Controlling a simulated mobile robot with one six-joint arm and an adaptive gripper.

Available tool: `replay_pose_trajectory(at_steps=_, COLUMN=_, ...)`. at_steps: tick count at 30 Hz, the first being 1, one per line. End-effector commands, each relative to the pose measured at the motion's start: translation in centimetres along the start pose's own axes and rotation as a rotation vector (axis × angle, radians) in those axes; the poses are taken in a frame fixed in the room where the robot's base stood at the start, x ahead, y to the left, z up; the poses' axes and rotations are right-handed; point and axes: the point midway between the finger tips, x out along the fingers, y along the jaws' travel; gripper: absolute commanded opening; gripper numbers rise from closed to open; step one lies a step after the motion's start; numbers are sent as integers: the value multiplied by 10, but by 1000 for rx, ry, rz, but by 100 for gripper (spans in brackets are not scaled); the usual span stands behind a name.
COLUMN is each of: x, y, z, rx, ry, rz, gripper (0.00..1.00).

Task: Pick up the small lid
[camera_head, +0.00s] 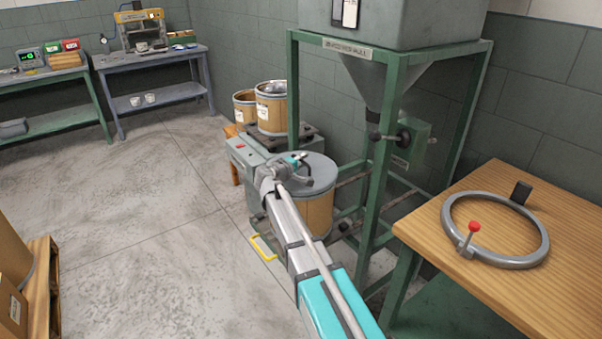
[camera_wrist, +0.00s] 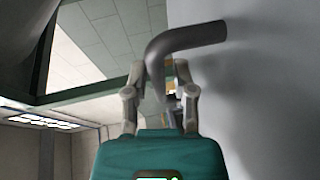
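A round grey lid (camera_head: 322,178) lies on the brown drum beneath the hopper in the head view. My gripper (camera_head: 297,162) is at the lid's left part, partly hidden by my wrist. In the wrist view a bent grey handle (camera_wrist: 200,35) stands out from a plain grey surface (camera_wrist: 270,90), which looks like the lid's top. My gripper (camera_wrist: 160,68) has its two fingers spread on either side of the handle's bend. The left finger is close to the handle or touching it; a gap shows beside the right finger.
Two open drums (camera_head: 272,110) stand behind my wrist. A wooden table (camera_head: 575,270) at right holds a grey clamp ring (camera_head: 520,262) with a red knob.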

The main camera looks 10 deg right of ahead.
Motion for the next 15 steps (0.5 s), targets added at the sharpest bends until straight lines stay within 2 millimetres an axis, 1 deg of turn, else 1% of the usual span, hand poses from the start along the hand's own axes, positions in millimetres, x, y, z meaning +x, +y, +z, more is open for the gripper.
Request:
replay_pose_trajectory(at_steps=12, x=0, y=0, z=0, rx=0, ry=0, rz=0, gripper=34)
replay_pose_trajectory(at_steps=13, x=0, y=0, z=0, rx=0, ry=0, rz=0, gripper=30)
replay_pose_trajectory(at_steps=15, x=0, y=0, z=0, rx=0, ry=0, rz=0, gripper=17)
